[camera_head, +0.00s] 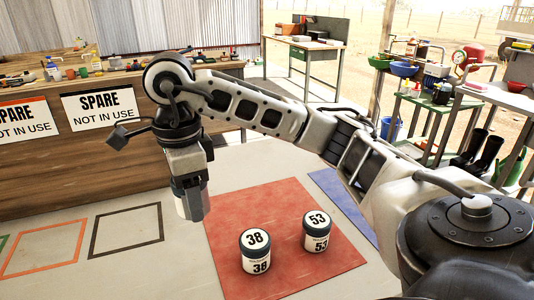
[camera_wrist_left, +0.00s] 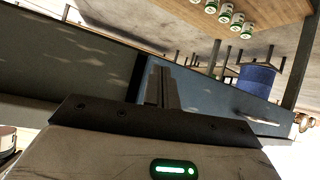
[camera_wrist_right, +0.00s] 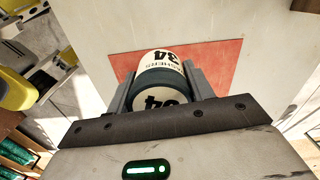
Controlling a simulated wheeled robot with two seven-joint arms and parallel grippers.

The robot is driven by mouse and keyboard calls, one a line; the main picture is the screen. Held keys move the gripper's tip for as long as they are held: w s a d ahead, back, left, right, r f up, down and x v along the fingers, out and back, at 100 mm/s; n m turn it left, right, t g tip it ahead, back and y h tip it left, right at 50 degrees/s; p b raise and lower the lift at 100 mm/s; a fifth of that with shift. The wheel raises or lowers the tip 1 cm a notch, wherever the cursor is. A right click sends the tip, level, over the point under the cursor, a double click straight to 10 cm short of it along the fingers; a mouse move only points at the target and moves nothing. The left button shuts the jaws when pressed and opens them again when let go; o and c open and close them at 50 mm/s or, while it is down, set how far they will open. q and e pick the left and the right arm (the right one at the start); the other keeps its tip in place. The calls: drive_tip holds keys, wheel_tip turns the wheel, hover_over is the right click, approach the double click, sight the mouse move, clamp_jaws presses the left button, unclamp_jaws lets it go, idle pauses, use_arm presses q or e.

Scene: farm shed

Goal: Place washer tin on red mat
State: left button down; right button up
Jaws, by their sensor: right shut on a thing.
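My right gripper (camera_head: 190,207) is shut on a white tin with a dark lid, the washer tin (camera_wrist_right: 158,66). Its upside-down label appears to read "WASHERS 34" in the right wrist view. In the head view the gripper mostly hides this tin, held above the floor at the left edge of the red mat (camera_head: 292,200). Two similar tins stand upright on the mat: tin 38 (camera_head: 256,262) at the front and tin 53 (camera_head: 317,240) to its right. My left gripper (camera_wrist_left: 161,85) shows only in the left wrist view, fingers together and empty.
A blue mat (camera_head: 345,200) lies right of the red one. Black (camera_head: 125,231) and orange (camera_head: 48,253) floor outlines lie to the left. A wooden bench (camera_head: 90,158) with "SPARE" signs stands behind.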

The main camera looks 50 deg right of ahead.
drive_tip(key=w+d+f, duration=0.3)
drive_tip(key=d+f, duration=0.1)
drive_tip(key=d, duration=0.5)
hover_over(234, 214)
drive_tip(key=f, duration=0.3)
drive_tip(key=a+f, duration=0.1)
drive_tip(key=shift+s+f, duration=0.2)
drive_tip(key=shift+f, duration=0.15)
drive_tip(key=shift+d+f, duration=0.2)
drive_tip(key=f, duration=0.3)
drive_tip(key=shift+w+d+f, duration=0.1)
drive_tip(key=shift+d, duration=0.2)
use_arm(q)
drive_tip(key=shift+s+f, duration=0.15)
drive_tip(key=shift+f, duration=0.1)
use_arm(e)
drive_tip(key=shift+f, duration=0.35)
